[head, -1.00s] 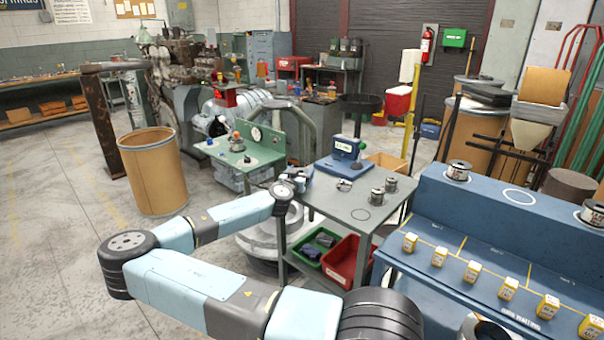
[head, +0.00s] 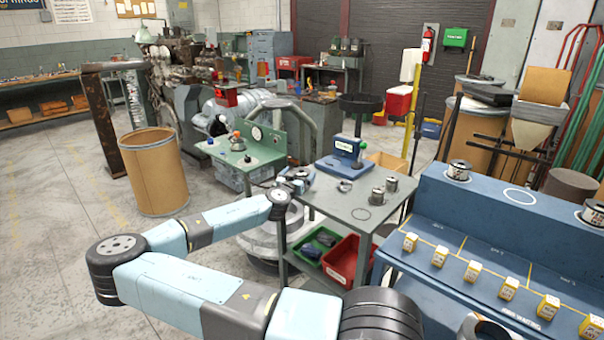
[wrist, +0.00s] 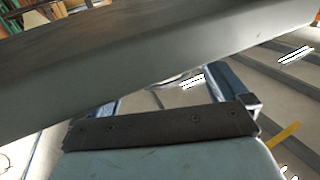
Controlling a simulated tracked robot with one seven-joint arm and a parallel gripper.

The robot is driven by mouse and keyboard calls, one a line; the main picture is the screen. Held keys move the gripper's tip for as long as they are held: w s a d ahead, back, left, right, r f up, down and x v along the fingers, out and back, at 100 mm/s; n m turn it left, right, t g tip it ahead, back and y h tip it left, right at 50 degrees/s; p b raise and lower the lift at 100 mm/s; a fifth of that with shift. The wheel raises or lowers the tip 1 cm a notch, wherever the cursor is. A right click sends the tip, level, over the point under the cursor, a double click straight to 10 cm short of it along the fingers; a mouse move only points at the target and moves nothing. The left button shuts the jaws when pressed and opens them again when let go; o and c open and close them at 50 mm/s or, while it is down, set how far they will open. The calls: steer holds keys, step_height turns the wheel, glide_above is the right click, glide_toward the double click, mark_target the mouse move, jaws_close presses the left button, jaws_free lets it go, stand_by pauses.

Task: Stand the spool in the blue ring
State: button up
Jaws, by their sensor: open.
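A wire spool with a pale label (head: 459,171) stands on the upper shelf of the blue bench. A similar spool (head: 592,213) stands at that shelf's right end. Between them a white ring outline (head: 518,196) is marked on the blue surface, empty; I make out no clearly blue ring. My gripper (head: 303,179) is at the left edge of the grey table, small and partly hidden by my wrist. In the wrist view my open gripper (wrist: 176,92) shows its two fingers apart, partly covered by a broad grey slab. I see no spool between them.
The grey table (head: 335,205) holds two metal cylinders (head: 377,196), a small ring-like part (head: 344,186), a blue stand (head: 347,147) and a dark circle outline (head: 363,213). A green stand (head: 240,155) is to its left. Small yellow boxes (head: 440,257) line the blue bench.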

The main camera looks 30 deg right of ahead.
steer(key=v, duration=0.9)
steer(key=shift+s, duration=0.2)
steer(key=shift+a, duration=0.15)
steer(key=shift+s, duration=0.1)
